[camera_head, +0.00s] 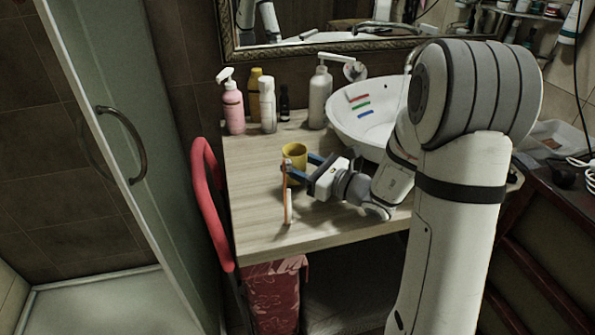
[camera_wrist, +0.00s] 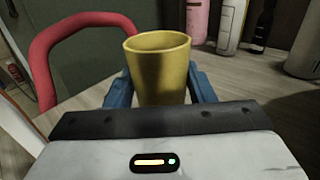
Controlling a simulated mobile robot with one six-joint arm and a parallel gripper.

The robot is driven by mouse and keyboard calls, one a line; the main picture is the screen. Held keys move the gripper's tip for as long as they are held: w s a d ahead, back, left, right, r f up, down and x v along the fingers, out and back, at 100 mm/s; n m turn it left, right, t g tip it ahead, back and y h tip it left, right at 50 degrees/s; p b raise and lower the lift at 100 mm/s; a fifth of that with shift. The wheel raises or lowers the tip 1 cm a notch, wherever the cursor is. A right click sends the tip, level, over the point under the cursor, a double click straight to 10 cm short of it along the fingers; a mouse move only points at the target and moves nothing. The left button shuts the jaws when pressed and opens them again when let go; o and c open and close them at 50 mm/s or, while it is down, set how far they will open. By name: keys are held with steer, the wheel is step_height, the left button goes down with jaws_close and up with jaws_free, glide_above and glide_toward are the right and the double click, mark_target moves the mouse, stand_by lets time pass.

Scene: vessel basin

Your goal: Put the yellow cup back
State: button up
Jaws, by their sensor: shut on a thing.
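The yellow cup (camera_head: 294,155) is upright at the left part of the wooden counter (camera_head: 256,222), beside the white basin. In the wrist view the cup (camera_wrist: 160,68) stands between the two blue fingers of my gripper (camera_wrist: 162,92), its open rim facing up. My gripper (camera_head: 301,165) is shut on the cup from the side. The cup's lower part is hidden behind the gripper body, so I cannot tell whether its base touches the counter.
A pink pump bottle (camera_head: 233,106) and several other bottles stand at the back left. The white basin (camera_head: 372,115) has coloured toothbrush-like items in it. A white-and-orange upright item (camera_head: 288,205) is near my gripper. A red chair back (camera_head: 212,205) borders the counter's left edge.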

steer(key=shift+f, duration=0.8)
steer(key=shift+f, duration=0.15)
steer(key=o, duration=1)
steer(key=shift+c, duration=0.2)
